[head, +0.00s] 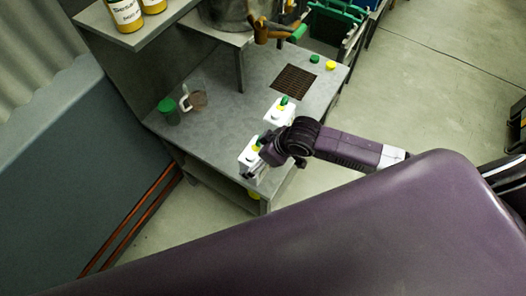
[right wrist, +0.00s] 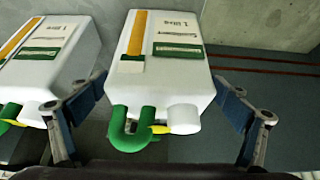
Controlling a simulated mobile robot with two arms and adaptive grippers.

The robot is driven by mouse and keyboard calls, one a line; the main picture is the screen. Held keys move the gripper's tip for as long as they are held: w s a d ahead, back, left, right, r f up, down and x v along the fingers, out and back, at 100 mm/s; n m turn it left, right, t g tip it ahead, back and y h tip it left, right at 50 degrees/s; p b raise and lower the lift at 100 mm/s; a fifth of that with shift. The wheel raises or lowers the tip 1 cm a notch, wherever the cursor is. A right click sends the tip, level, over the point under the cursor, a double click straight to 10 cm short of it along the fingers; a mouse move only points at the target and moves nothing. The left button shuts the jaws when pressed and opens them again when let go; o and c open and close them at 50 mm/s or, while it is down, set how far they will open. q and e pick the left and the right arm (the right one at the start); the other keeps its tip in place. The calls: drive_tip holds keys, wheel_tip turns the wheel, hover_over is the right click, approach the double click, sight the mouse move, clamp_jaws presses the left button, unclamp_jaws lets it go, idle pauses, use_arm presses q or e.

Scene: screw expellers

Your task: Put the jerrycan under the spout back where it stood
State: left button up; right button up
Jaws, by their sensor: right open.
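Two white jerrycans with green handles stand on the grey bench. The nearer jerrycan (head: 250,153) is at the bench's front edge; the other jerrycan (head: 281,111) stands farther back, close to the dark grate (head: 294,81). My right gripper (head: 268,158) is at the nearer jerrycan. In the right wrist view, my right gripper (right wrist: 160,105) is open, with a finger on each side of a jerrycan (right wrist: 155,72); gaps show beside it. A second jerrycan (right wrist: 48,62) stands beyond the left finger. The spout (head: 262,32) is above the back of the bench. My left gripper is not in view.
A dark pot with a green rim (head: 169,112) and a pale mug-like vessel (head: 193,99) stand at the bench's left. Green and yellow caps (head: 331,65) lie at the back right. The grate is bare. Bottles (head: 126,14) stand on a raised shelf.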

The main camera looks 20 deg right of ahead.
drive_tip(key=b+v, duration=0.1)
drive_tip(key=v, duration=1)
drive_tip(key=shift+s+r, duration=0.15)
drive_tip(key=shift+r, duration=0.15)
